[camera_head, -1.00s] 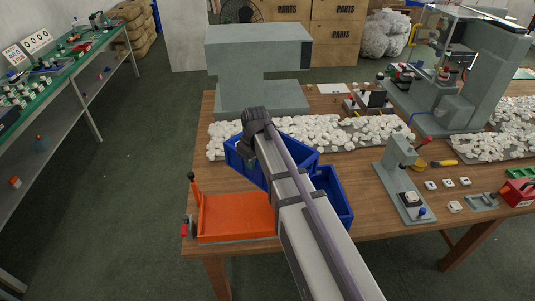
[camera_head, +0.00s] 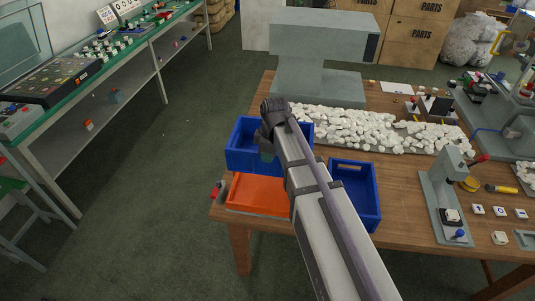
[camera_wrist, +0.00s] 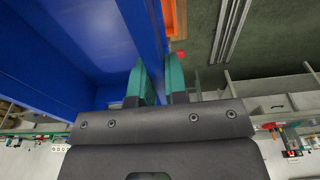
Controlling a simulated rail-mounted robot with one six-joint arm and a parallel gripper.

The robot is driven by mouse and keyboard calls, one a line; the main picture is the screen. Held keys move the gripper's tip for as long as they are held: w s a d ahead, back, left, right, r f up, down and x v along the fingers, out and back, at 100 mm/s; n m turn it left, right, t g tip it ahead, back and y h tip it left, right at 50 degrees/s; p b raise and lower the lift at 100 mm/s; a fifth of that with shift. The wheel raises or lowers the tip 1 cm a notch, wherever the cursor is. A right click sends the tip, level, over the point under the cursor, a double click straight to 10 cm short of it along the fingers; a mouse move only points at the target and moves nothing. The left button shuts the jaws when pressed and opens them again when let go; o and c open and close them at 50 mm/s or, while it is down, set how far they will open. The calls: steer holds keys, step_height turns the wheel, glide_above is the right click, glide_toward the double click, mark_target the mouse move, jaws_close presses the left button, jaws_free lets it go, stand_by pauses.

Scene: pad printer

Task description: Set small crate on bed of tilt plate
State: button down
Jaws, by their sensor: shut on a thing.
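A blue crate (camera_head: 243,160), the small crate as far as I can tell, hangs in my gripper (camera_head: 267,150). In the wrist view my gripper (camera_wrist: 158,82) has its teal fingers shut on one wall of the blue crate (camera_wrist: 146,28). The orange bed of the tilt plate (camera_head: 258,198) lies at the front left of the table. The crate is above the bed's rear part and hides some of it. My arm covers the bed's right side. An orange strip of the bed (camera_wrist: 170,18) shows beyond the crate wall in the wrist view.
A second blue crate (camera_head: 368,208) stands on the table just right of my arm. White pieces (camera_head: 370,130) lie behind it, and a grey machine (camera_head: 320,55) stands at the back. A small grey press (camera_head: 437,200) is to the right. Open floor lies left.

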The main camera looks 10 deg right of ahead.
mark_target(271, 174)
step_height(271, 174, down, 15)
steer(key=b, duration=1.4)
steer(key=shift+f+b, duration=0.2)
steer(key=shift+b, duration=0.15)
steer(key=shift+f+b, duration=1.45)
steer(key=shift+b, duration=0.05)
steer(key=c, duration=1.6)
jaws_free()
steer(key=o, duration=0.5)
steer(key=shift+r, duration=0.1)
steer(key=shift+s+d+r+p, duration=0.1)
steer(key=shift+d+r+p, duration=0.05)
steer(key=shift+r+p, duration=1.1)
steer(key=shift+s+d+r+p, duration=0.1)
steer(key=shift+d+r+p, duration=0.05)
steer(key=shift+r+p, duration=1.05)
steer(key=shift+d+r+p, duration=0.15)
steer(key=shift+r+p, duration=1)
steer(key=shift+p, duration=0.15)
steer(key=shift+r, duration=0.1)
